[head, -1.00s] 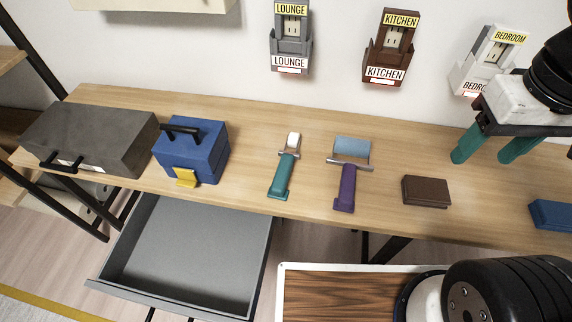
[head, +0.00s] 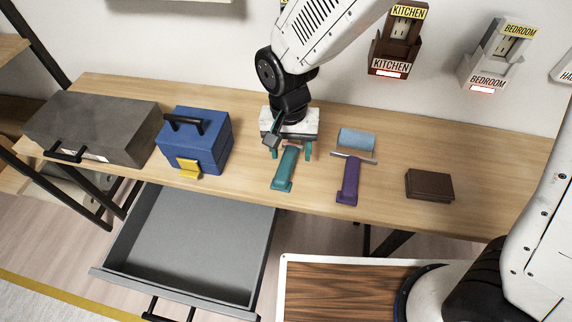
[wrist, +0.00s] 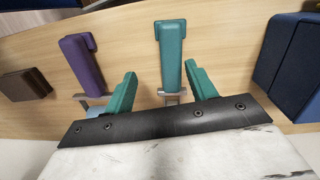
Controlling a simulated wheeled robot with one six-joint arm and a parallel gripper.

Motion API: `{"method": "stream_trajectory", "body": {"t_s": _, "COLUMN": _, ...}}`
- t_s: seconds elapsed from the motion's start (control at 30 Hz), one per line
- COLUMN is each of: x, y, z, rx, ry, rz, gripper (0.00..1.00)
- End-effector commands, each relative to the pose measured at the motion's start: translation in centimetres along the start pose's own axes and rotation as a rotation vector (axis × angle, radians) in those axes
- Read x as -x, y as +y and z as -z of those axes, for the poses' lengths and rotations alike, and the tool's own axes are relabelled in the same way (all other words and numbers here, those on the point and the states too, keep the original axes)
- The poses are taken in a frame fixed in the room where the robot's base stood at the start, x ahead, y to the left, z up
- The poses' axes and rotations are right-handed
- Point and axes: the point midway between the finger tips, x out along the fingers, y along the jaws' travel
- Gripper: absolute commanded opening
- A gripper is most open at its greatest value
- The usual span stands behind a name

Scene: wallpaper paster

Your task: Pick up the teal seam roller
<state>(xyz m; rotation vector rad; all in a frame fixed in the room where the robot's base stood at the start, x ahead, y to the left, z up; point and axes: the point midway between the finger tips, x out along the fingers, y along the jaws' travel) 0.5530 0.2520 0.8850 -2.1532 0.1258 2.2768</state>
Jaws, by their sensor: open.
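The teal seam roller (head: 284,170) lies on the wooden bench, its handle toward the front edge. Its roller end is hidden under my gripper (head: 291,150) in the head view. In the wrist view the teal handle (wrist: 170,55) points away between my two teal fingers (wrist: 161,88), and its metal frame (wrist: 175,97) shows between them. My gripper is open, with a finger on each side of the tool and a gap on both sides. I cannot tell its exact height above the bench.
A purple-handled roller (head: 348,180) lies close to the right. A brown block (head: 429,185) lies farther right. A blue box (head: 194,140) with a yellow latch and a grey case (head: 92,130) stand to the left. An open grey drawer (head: 190,245) juts out below the bench.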

Motion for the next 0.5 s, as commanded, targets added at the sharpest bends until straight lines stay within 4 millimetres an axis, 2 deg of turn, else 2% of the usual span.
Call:
{"method": "stream_trajectory", "body": {"t_s": 0.03, "x": 0.5, "y": -0.6, "z": 0.7, "rx": -0.048, "ry": 0.026, "rz": 0.028, "gripper": 0.56}}
{"method": "stream_trajectory", "body": {"t_s": 0.17, "x": 0.5, "y": -1.1, "z": 1.3, "rx": -0.131, "ry": 0.05, "rz": 0.057, "gripper": 0.56}}
{"method": "stream_trajectory", "body": {"t_s": 0.5, "x": -3.1, "y": -1.3, "z": 1.4, "rx": -0.147, "ry": 0.047, "rz": 0.055, "gripper": 0.56}}
